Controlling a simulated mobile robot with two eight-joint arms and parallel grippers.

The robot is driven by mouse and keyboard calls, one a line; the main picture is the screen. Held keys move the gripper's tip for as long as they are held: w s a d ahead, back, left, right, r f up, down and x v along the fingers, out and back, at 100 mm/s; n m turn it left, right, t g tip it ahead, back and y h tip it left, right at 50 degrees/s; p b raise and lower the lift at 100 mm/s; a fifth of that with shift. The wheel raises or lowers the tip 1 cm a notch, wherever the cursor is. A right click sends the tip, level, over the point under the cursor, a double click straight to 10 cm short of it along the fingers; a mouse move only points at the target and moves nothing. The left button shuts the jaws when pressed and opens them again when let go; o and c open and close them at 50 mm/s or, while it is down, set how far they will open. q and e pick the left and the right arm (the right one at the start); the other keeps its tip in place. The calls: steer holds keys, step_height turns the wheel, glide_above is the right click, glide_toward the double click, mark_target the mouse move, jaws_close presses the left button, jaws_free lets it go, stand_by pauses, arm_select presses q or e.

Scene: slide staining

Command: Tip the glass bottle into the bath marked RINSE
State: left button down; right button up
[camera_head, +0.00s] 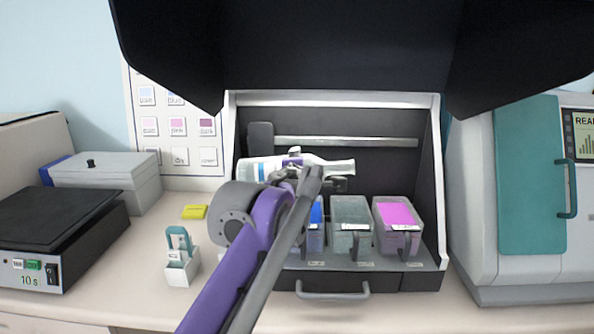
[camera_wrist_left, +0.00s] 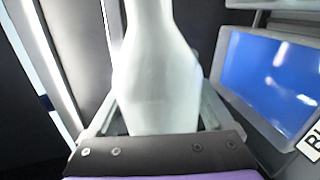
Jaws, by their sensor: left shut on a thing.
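My left gripper (camera_head: 300,175) is shut on the glass bottle (camera_head: 338,167) and holds it above the row of baths. The bottle lies nearly level in the head view, neck to the right, above the grey bath (camera_head: 350,212). In the left wrist view the pale bottle (camera_wrist_left: 158,75) fills the middle between the jaws. No liquid is seen leaving it. The grey bath stands between a blue bath (camera_head: 317,228) and a magenta bath (camera_head: 398,214). The bath labels are too small to read in the head view. The blue bath (camera_wrist_left: 270,80) has a cut-off label in the wrist view. My right gripper is not in view.
The baths stand inside a dark hood (camera_head: 432,215) with a raised black cover above. A small white holder (camera_head: 182,272), a yellow block (camera_head: 195,212) and a black-topped device (camera_head: 60,235) stand left. A teal-doored machine (camera_head: 528,180) stands right.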

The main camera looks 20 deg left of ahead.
arm_select(q)
steer(key=shift+r, duration=0.15)
step_height(320, 180, up, 2)
steer(key=n+p, duration=0.1)
steer(key=p, duration=0.1)
steer(key=shift+d+n+h+p, duration=0.15)
steer(key=shift+n+h+p, duration=0.15)
steer(key=shift+p, duration=0.1)
steer(key=shift+r, duration=0.1)
